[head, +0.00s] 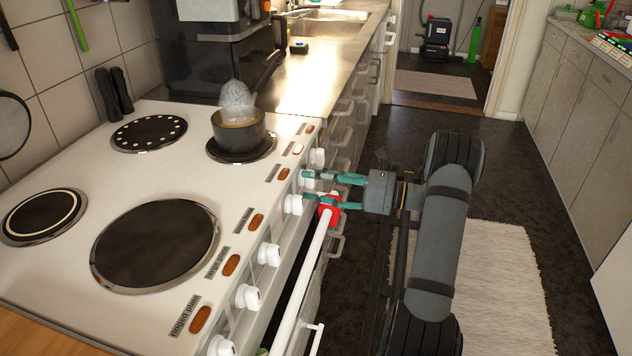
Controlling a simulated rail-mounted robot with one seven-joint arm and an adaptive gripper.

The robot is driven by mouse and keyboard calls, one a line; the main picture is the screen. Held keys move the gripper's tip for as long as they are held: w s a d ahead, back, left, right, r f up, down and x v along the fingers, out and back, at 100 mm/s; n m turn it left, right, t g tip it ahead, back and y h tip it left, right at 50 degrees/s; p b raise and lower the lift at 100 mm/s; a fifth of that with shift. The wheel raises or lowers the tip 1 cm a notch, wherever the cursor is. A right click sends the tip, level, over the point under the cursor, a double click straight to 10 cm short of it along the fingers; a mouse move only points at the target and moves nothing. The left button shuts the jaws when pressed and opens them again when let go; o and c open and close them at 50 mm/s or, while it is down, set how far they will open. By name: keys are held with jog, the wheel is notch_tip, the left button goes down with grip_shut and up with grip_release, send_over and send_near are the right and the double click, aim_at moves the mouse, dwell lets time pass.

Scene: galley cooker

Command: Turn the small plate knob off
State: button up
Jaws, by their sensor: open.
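A row of white knobs runs along the cooker's front edge, including front knobs (247,297) and (269,253). My gripper (306,186) is open, its two teal fingers pointing left at the far part of this row. Its lower fingertip is close to one white knob (293,204), and its upper fingertip is at the knob behind that; I cannot tell whether they touch. The panel labels are mostly too small to read, so I cannot tell which knob is the small plate's. A small pot (238,130) with pale steam stands on the back right plate (213,149).
Orange indicator lights (231,265) line the panel. A steel counter (318,62) lies beyond the cooker.

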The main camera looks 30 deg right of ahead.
jog(key=v, duration=1.2)
jog(key=shift+a, duration=0.1)
jog(key=s+a+f+n+g, duration=0.1)
jog(key=s+a+n+g, duration=0.2)
jog(key=a+n+g, duration=0.2)
jog(key=shift+s+a+g, duration=0.15)
jog(key=shift+a+g, duration=0.85)
jog(key=shift+a, duration=1.3)
jog(key=shift+f, duration=0.1)
